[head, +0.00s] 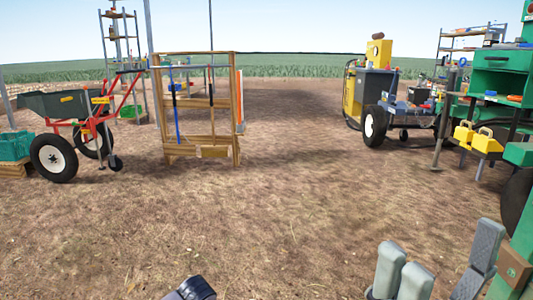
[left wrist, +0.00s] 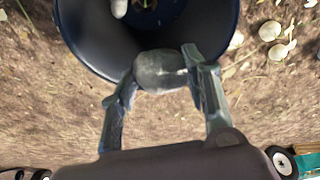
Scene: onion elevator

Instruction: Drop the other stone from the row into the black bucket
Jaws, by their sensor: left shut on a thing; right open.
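In the left wrist view my left gripper (left wrist: 163,82) is shut on a grey, rounded stone (left wrist: 160,70). The stone overlaps the near rim of the black bucket (left wrist: 88,40), whose open mouth fills the top of that view; I cannot tell its height above the rim. A pale rounded thing (left wrist: 119,8) shows at the top edge, within the bucket's outline. In the head view a small dark part at the bottom edge may be my left gripper. My right gripper (head: 440,262) is open at the bottom right. The row of stones is not in the head view.
Pale onions (left wrist: 275,40) lie on the ground right of the bucket. A wheelbarrow (head: 70,105) and a wooden tool rack (head: 235,125) stand at the left. A wheeled machine (head: 375,95) and a green cabinet (head: 498,80) stand at the right. The middle ground is clear.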

